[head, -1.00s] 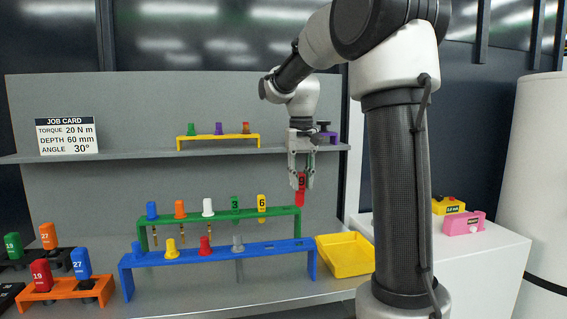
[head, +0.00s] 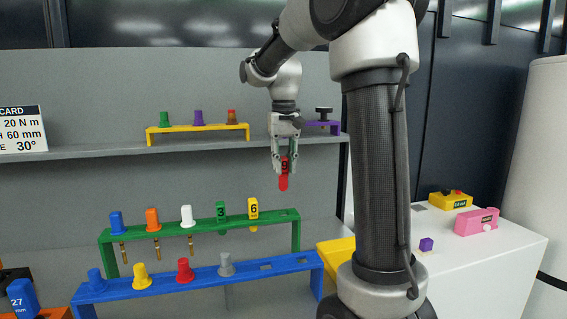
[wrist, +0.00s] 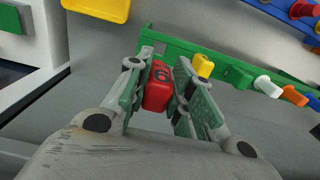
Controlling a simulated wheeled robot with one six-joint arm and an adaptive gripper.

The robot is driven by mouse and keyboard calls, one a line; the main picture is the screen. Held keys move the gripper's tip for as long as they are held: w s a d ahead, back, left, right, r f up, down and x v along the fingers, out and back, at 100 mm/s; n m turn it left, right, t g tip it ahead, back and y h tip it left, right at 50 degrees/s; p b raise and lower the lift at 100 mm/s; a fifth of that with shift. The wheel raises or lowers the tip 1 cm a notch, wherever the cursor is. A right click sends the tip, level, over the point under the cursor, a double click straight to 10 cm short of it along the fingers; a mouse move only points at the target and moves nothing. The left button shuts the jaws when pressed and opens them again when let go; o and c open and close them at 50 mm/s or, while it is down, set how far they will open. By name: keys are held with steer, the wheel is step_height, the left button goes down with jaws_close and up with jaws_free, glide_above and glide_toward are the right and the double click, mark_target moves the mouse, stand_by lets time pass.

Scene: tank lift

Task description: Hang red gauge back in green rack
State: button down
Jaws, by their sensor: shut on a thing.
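The red gauge (head: 284,179), with a dark numeral on it, hangs upright in my gripper (head: 285,160). My gripper is shut on its upper part, and it also shows between the fingers in the wrist view (wrist: 157,88). The green rack (head: 282,215) stands below. In the head view the gauge is above the rack's right end, apart from it. The rack holds blue (head: 117,222), orange (head: 152,219), white (head: 187,216), green (head: 221,211) and yellow (head: 253,208) pieces from left to right. The rack's right end, past the yellow piece, is bare.
A blue rack (head: 245,274) with several pieces stands in front of the green one. A shelf (head: 100,152) runs above, bearing a yellow rack (head: 197,127) and a purple rack (head: 322,124) close to my gripper. A yellow tray (head: 335,251) is at right, partly behind my arm.

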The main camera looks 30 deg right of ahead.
mark_target(284, 177)
steer(key=shift+s, duration=0.1)
steer(key=shift+f, duration=2.9)
steer(key=shift+f, duration=2.8)
steer(key=c, duration=1.2)
jaws_free()
steer(key=shift+o, duration=0.2)
step_height(284, 177, up, 12)
steer(key=shift+a+f, duration=0.1)
